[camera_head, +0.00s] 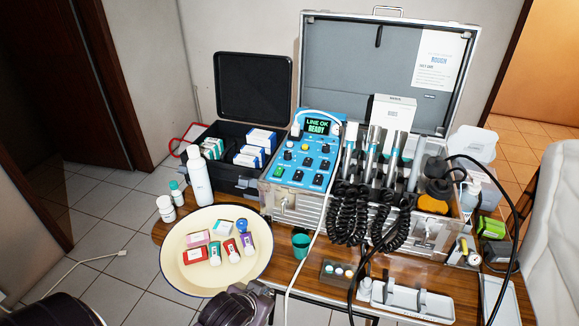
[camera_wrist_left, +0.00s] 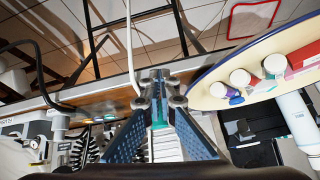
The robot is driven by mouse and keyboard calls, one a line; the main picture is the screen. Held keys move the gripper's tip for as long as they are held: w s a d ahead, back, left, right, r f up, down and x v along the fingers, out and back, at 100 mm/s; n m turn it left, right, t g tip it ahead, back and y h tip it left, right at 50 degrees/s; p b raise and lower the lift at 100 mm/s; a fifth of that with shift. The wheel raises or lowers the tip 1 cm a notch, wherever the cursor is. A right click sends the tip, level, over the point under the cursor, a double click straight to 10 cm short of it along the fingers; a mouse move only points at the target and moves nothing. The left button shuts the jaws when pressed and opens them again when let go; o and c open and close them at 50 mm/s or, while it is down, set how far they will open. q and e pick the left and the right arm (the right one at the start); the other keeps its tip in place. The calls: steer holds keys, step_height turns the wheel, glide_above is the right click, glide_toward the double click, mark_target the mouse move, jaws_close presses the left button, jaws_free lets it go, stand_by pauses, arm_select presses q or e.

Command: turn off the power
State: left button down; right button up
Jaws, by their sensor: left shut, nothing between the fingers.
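The blue control panel (camera_head: 306,150) stands in the open metal case, with a lit display (camera_head: 317,127) reading "LINE OK READY". It carries several dark switches and knobs. My left gripper (camera_head: 262,289) is at the bottom edge of the head view, in front of the table and below the panel, touching nothing that I can make out. Its fingertips are together and empty in the left wrist view (camera_wrist_left: 158,76). My right gripper is not in view.
A cream basin (camera_head: 178,270) with small boxes and bottles stands left of my gripper. A teal cup (camera_head: 301,244) stands in front of the case. Coiled black hoses (camera_head: 348,215) hang at its front, and a white cord runs down beside the cup. A metal tray (camera_head: 412,301) lies right.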

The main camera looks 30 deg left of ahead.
arm_select(q)
steer(key=w+a+r+n+t+y, duration=0.1)
steer(key=w+a+r+t, duration=0.3)
steer(key=w+r, duration=0.4)
steer(key=w+a+r+n+t+y, duration=0.1)
steer(key=w+a+r+t, duration=0.4)
steer(key=r, duration=0.8)
steer(key=a+x, duration=0.1)
steer(key=x, duration=0.3)
steer(key=shift+r, duration=0.2)
steer(key=shift+w, duration=0.15)
steer(key=p, duration=0.2)
glide_above(277, 177)
steer(key=shift+s+d+f, duration=0.1)
steer(key=shift+s+f, duration=0.1)
steer(key=shift+f, duration=0.1)
step_height(277, 177, down, 3)
steer(key=shift+w+r+b, duration=0.1)
steer(key=shift+w+b, duration=0.05)
steer(key=shift+b, duration=0.2)
steer(key=shift+w+f, duration=0.1)
steer(key=shift+f, duration=0.6)
